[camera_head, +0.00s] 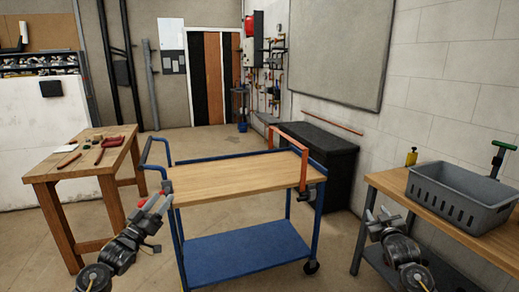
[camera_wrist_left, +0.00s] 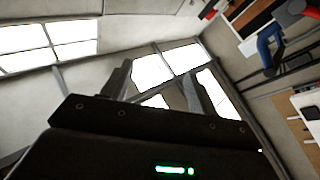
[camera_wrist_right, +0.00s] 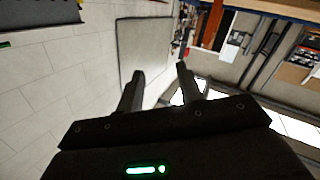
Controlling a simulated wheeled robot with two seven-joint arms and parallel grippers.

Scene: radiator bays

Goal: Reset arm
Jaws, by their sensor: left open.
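My left gripper (camera_head: 158,203) is raised by the left end of the blue cart (camera_head: 245,252). In the left wrist view its fingers (camera_wrist_left: 157,82) stand apart with nothing between them. My right gripper (camera_head: 378,218) is raised in front of the left end of the right-hand wooden bench (camera_head: 390,182). In the right wrist view its fingers (camera_wrist_right: 158,78) stand apart and empty. From the head view I cannot tell whether the left gripper touches the cart's frame.
The cart's wooden top is bare; an orange bar (camera_head: 292,139) rises at its right end. A grey crate (camera_head: 462,197) and a yellow bottle (camera_head: 411,157) stand on the right bench. Tools lie on the left table (camera_head: 75,168). A black chest (camera_head: 325,165) stands behind the cart.

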